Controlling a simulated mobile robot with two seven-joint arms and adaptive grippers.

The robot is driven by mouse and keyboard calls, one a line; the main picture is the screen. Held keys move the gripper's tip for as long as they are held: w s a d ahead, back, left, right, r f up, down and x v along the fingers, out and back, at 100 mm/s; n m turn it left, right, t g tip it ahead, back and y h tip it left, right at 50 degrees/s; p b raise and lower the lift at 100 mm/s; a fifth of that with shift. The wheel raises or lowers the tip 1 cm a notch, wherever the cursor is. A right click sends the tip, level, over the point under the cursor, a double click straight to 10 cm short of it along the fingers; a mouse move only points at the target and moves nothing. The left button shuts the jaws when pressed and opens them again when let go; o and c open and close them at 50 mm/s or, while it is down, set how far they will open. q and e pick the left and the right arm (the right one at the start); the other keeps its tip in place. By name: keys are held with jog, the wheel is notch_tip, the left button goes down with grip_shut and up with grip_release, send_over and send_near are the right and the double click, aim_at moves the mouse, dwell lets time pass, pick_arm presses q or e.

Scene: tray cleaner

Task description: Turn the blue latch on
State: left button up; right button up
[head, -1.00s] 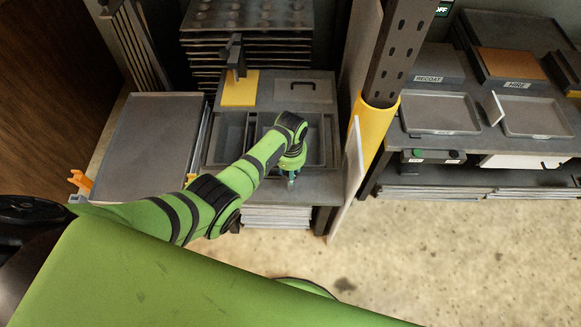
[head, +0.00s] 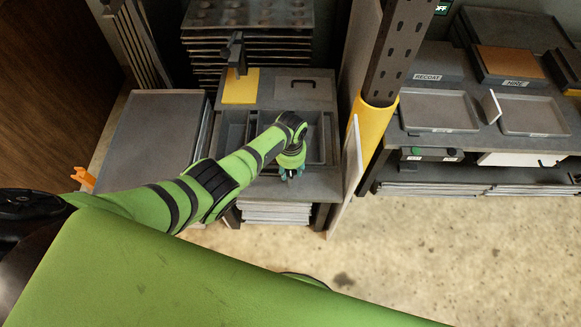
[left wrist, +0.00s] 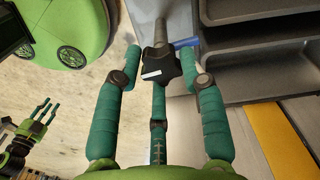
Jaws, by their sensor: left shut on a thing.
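My left gripper (head: 291,174) is at the front edge of the grey worktop, below the compartment tray. In the left wrist view its teal fingers (left wrist: 162,56) are closed around a dark lobed knob (left wrist: 157,72) with a white mark, on a short grey shaft. One finger lies under the knob and one stands at each side.
A grey compartment tray (head: 233,118) lies behind the hand, with a yellow block (head: 241,88) beyond it. A large flat tray (head: 152,135) lies to the left. A yellow and dark post (head: 376,118) and an upright panel stand to the right. The floor in front is clear.

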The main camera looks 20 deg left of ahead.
pick_arm(q)
jog(key=shift+m, duration=0.6)
jog(key=shift+d, duration=0.1)
jog(key=o, duration=1.1)
jog(key=shift+o, duration=0.2)
jog(key=shift+r, duration=0.1)
notch_tip(320, 180, up, 12)
